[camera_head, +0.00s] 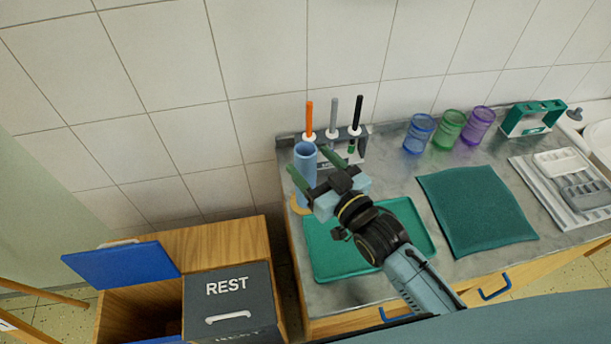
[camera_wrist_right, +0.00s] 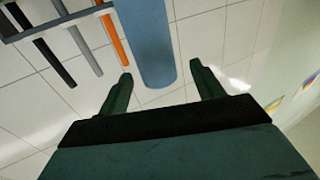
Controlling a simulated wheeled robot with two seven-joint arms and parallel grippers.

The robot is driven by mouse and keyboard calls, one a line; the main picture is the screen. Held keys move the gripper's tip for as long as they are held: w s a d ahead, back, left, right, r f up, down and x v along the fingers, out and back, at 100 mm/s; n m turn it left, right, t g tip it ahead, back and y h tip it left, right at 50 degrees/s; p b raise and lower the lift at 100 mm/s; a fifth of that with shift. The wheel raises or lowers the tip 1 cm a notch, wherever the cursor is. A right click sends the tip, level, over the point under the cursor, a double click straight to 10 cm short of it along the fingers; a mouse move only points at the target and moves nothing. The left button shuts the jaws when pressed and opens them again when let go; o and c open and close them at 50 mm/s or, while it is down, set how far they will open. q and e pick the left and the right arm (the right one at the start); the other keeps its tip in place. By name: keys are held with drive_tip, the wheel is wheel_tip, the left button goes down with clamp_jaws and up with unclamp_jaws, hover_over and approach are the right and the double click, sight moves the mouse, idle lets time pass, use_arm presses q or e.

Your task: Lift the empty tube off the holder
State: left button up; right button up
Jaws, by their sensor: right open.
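The tube (camera_head: 305,162) is a blue-grey cylinder standing upright, with its hollow top showing. Its foot is by a tan rounded holder (camera_head: 299,206), partly hidden behind my right gripper. My right gripper (camera_head: 306,159) is open, its two green fingers reaching to either side of the tube. In the right wrist view the tube (camera_wrist_right: 152,40) shows upside down, with its top end between the fingertips of my gripper (camera_wrist_right: 161,71). I cannot tell whether either finger touches it. My left gripper is out of view.
A rack (camera_head: 363,135) with orange, grey and black sticks stands close behind the tube. A green tray (camera_head: 330,262) lies under my right arm. Blue, green and purple cups (camera_head: 449,130) and a green mat (camera_head: 475,208) are to the right. Bins (camera_head: 228,290) stand at the lower left.

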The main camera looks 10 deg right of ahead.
sight(300, 146)
drive_tip(key=shift+w+a+r, duration=0.1)
drive_tip(key=shift+w, duration=0.25)
drive_tip(key=x, duration=0.3)
drive_tip(key=shift+w+r, duration=0.15)
drive_tip(key=shift+w, duration=0.15)
drive_tip(key=shift+w+a, duration=0.2)
drive_tip(key=shift+w, duration=0.25)
drive_tip(key=c, duration=1.3)
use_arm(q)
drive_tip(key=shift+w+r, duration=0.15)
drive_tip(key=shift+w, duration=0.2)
